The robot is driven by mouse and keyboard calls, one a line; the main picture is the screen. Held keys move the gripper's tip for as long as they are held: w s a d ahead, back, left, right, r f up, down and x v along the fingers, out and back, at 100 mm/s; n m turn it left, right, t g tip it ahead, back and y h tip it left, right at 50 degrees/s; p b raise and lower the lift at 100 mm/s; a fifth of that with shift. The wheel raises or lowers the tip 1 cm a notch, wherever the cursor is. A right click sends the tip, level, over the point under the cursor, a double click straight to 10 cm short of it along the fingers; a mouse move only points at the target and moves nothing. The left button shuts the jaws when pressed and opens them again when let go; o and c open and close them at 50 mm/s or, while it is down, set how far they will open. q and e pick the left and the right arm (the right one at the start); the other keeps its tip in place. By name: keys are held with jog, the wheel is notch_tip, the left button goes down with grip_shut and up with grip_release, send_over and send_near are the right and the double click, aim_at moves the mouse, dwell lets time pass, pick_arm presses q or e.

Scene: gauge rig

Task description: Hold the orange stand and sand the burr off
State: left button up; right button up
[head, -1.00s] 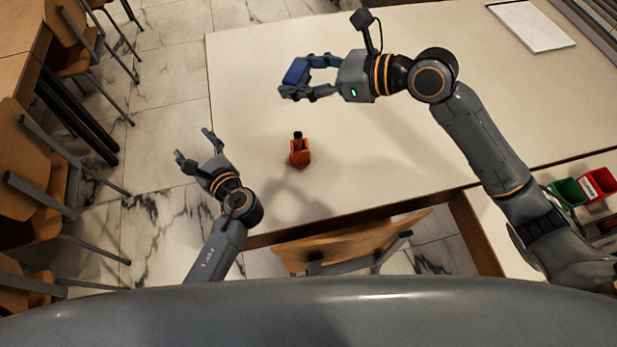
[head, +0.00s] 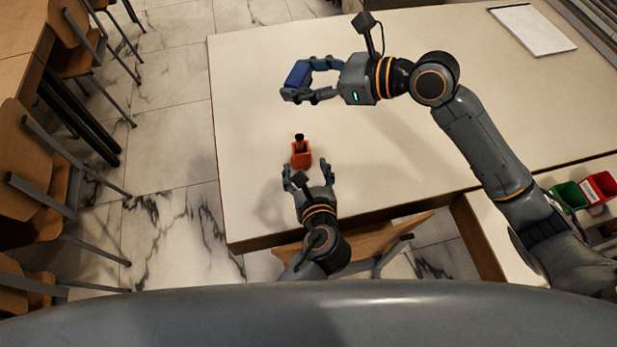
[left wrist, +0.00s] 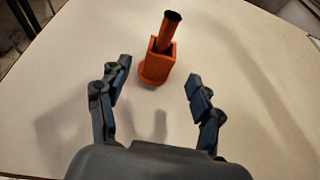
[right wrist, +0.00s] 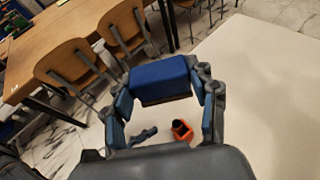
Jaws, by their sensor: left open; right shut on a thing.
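The orange stand (head: 301,157) is upright on the table, with a dark-topped rod (head: 299,138) sticking up out of it. In the left wrist view the stand (left wrist: 156,67) is just beyond the fingertips, and its rod (left wrist: 169,32) leans slightly right. My left gripper (head: 308,170) is open and empty in front of the stand, apart from it. My right gripper (head: 303,80) is shut on a blue block (head: 298,73), held above the table behind the stand. The block (right wrist: 160,77) spans the fingers in the right wrist view. I cannot make out the burr.
The pale table (head: 480,90) has wide free room right of the stand. A white pad (head: 532,27) lies at the far right. Green (head: 569,195) and red (head: 599,187) bins are at the right. A wooden chair (head: 365,243) stands at the near edge.

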aim_at(303, 157)
pick_arm(q)
jog(key=x, duration=0.7)
jog(key=shift+w+f, duration=0.1)
jog(key=shift+w, duration=0.25)
jog(key=c, duration=1.3)
pick_arm(e)
jog(key=shift+a+f, duration=0.2)
jog(key=shift+f, duration=0.25)
pick_arm(q)
jog(key=shift+a, duration=0.1)
pick_arm(e)
jog(key=f, duration=0.2)
jog(key=f+m+t, duration=0.1)
jog(key=f, duration=0.2)
jog(key=f+m+t, duration=0.1)
jog(key=f, duration=0.1)
jog(key=shift+s+f+h, duration=0.2)
jog(key=shift+s+h, duration=0.05)
jog(key=shift+h, duration=0.15)
jog(key=shift+d+f, duration=0.1)
jog(key=shift+f, duration=2.15)
jog(key=shift+f, duration=0.6)
